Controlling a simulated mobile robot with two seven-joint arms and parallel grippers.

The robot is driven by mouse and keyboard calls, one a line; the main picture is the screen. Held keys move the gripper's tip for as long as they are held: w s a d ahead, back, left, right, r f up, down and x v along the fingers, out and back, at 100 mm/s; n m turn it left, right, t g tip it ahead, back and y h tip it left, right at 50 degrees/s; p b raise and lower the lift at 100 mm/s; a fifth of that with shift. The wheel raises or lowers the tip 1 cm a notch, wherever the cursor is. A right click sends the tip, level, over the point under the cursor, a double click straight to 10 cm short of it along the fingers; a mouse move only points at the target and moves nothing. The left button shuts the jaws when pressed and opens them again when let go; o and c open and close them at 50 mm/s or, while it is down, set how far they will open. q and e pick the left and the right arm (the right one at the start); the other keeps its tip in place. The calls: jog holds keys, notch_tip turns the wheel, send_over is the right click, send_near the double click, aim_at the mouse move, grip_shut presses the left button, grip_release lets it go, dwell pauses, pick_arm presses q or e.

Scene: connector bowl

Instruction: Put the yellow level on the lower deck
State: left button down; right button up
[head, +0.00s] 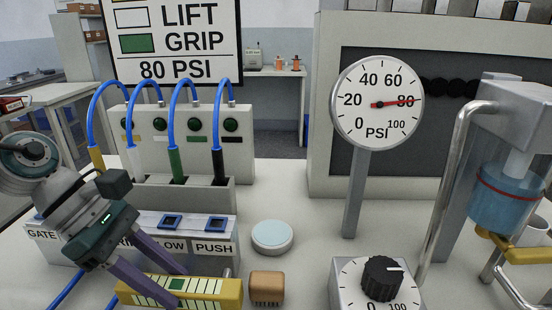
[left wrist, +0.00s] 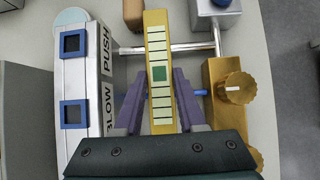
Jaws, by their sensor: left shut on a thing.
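The yellow level (head: 215,290) is a yellow bar with pale stripes and a green square, at the bottom of the head view. It also shows upright in the middle of the left wrist view (left wrist: 158,35). My left gripper (head: 150,285) has its purple fingers on either side of the bar and is shut on it. In the left wrist view the fingers (left wrist: 160,100) press both long sides. I cannot pick out the lower deck for sure in either view. My right gripper is not in view.
A grey panel (head: 200,246) marked PUSH lies just behind the bar. A pale blue disc (head: 272,236) and a brown block (head: 266,287) are close to its right. A dial box (head: 345,300) and gauge post (head: 355,195) stand farther right. A brass block with a knob (left wrist: 238,88) is beside the bar.

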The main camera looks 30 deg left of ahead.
pick_arm(q)
jog(key=shift+f+b, duration=0.35)
jog(key=shift+f, duration=1.4)
jog(key=shift+f, duration=0.15)
jog(key=c, duration=0.5)
grip_release()
